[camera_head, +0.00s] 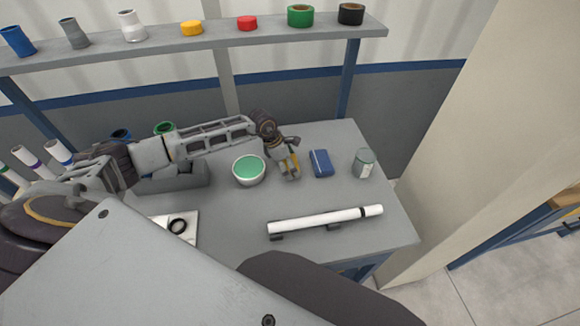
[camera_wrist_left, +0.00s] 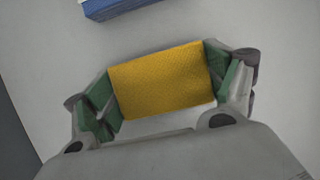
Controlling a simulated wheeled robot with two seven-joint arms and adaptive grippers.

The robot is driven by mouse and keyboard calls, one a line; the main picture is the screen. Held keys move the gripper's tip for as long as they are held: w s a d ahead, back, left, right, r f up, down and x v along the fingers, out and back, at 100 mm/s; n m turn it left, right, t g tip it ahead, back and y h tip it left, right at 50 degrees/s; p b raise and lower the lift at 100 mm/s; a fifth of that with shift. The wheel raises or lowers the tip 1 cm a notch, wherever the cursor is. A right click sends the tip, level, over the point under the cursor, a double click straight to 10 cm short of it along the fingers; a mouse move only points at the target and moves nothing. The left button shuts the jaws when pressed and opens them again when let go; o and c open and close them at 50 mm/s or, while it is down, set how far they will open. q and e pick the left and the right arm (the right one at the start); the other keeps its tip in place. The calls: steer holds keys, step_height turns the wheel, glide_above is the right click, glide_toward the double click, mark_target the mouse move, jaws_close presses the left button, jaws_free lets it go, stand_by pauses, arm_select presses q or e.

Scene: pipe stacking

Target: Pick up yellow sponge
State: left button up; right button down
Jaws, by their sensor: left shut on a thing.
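The yellow sponge (camera_wrist_left: 161,80) lies between the two green-padded fingers of my left gripper (camera_wrist_left: 163,84) in the left wrist view. Both pads touch its ends, and the gripper is shut on it. In the head view my left gripper (camera_head: 288,171) is over the grey table, between the green-filled bowl and the blue block. Only small bits of yellow show there, and the sponge is mostly hidden by the gripper. I cannot tell whether the sponge still touches the table. My right gripper is not in view.
A white bowl with green inside (camera_head: 249,170) stands left of the gripper. A blue block (camera_head: 321,163) and a grey can (camera_head: 364,162) stand to its right. A white pipe (camera_head: 325,220) lies on supports in front. A shelf (camera_head: 215,38) with pipes and tape rolls is behind.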

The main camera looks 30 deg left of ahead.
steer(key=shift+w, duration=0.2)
arm_select(q)
steer(key=shift+r, duration=0.8)
step_height(320, 180, up, 7)
steer(key=shift+f+b, duration=0.1)
steer(key=shift+b, duration=0.35)
steer(key=shift+r, duration=0.85)
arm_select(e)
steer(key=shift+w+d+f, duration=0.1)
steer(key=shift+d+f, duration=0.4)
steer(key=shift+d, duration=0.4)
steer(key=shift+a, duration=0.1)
